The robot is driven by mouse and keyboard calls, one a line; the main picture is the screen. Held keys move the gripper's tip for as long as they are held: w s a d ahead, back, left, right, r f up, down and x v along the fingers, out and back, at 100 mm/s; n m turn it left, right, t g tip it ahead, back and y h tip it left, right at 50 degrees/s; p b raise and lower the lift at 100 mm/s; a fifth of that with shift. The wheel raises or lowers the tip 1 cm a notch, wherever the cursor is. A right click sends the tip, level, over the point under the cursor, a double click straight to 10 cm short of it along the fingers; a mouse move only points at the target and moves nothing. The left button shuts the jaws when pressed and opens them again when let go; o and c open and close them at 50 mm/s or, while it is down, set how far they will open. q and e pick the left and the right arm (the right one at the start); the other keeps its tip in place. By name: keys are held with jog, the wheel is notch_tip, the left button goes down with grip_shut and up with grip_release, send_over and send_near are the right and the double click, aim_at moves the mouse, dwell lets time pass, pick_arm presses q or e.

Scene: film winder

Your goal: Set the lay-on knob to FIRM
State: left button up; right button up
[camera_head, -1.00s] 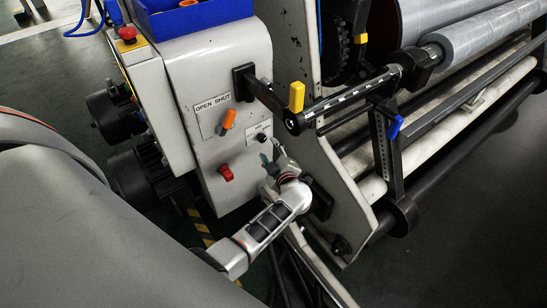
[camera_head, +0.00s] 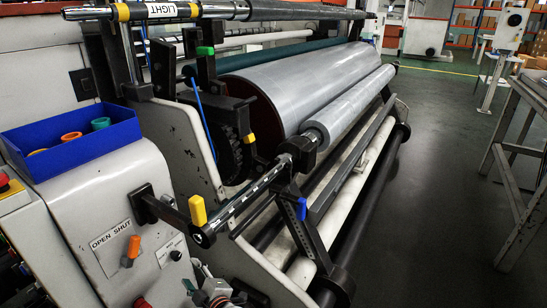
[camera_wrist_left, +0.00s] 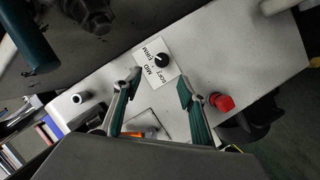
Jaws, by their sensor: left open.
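The lay-on knob (camera_head: 176,255) is a small black knob on a white plate on the light grey cabinet front. In the left wrist view the black knob (camera_wrist_left: 161,59) sits on its plate beside the words SOFT, MID and FIRM. I cannot tell surely which word its pointer faces. My left gripper (camera_head: 197,281) is at the bottom edge of the head view, just below and right of the knob. In the left wrist view its two fingers are spread and empty (camera_wrist_left: 158,82), with the knob beyond the gap between their tips, apart from them. My right gripper is not in view.
An orange lever (camera_head: 132,247) sits by the OPEN SHUT plate (camera_head: 109,246). A red knob (camera_wrist_left: 221,102) is close to one finger. A black arm with a yellow handle (camera_head: 198,211) juts out above the lay-on knob. A blue bin (camera_head: 68,146) stands on the cabinet.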

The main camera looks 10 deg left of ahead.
pick_arm(q)
jog(key=s+d+r+m+t+h+p, duration=0.3)
jog(key=s+d+r+m+t+h, duration=0.4)
jog(key=m, duration=0.6)
jog(key=s+d+f+m+g+h+p, duration=0.1)
jog(key=s+d+f+m+g+h, duration=0.1)
jog(key=s, duration=0.4)
jog(key=s+d+f+m+g+h, duration=0.2)
jog(key=s+f+m, duration=0.1)
jog(key=s+m, duration=0.2)
jog(key=s+d+f+m+g+h+p, duration=0.1)
jog(key=s+d+f+m+g+h, duration=0.1)
jog(key=s, duration=0.7)
jog(key=shift+s+d+f+m+h+p, duration=0.35)
jog(key=shift+f+m+h, duration=0.3)
jog(key=shift+m, duration=0.45)
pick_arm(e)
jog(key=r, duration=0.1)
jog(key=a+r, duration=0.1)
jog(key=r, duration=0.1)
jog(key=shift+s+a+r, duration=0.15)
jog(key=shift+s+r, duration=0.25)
pick_arm(q)
jog(key=shift+w+d, duration=0.1)
jog(key=shift+w, duration=0.05)
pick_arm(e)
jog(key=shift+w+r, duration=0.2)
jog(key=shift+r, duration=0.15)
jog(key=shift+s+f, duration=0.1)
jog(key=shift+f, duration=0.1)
